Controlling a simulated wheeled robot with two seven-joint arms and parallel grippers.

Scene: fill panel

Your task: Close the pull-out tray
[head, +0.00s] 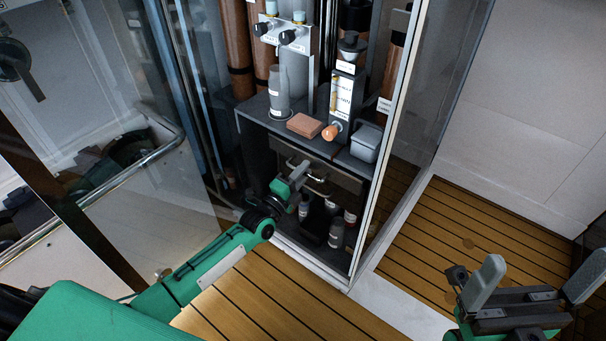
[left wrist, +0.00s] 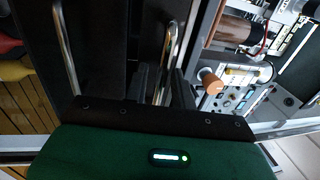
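The pull-out tray seems to be the brown-fronted unit (head: 345,180) just under the dark counter in the cabinet, with a curved metal handle (head: 319,187). How far out it stands is hard to tell. My left gripper (head: 303,174) is at this front, by the left part of the handle, and partly hides it. In the left wrist view, metal bars of a handle (left wrist: 171,45) show close to the dark fingers. The finger gap and any contact are unclear. My right gripper (head: 535,283) is open and empty, out to the right over the wooden floor.
The counter (head: 262,122) holds a pink block (head: 304,125), a clear cup (head: 279,105), a grey box (head: 366,143) and a dispenser with an orange knob (head: 331,132). Bottles (head: 336,234) stand below. Glass panels (head: 418,100) flank the opening. The slatted floor (head: 270,300) in front is clear.

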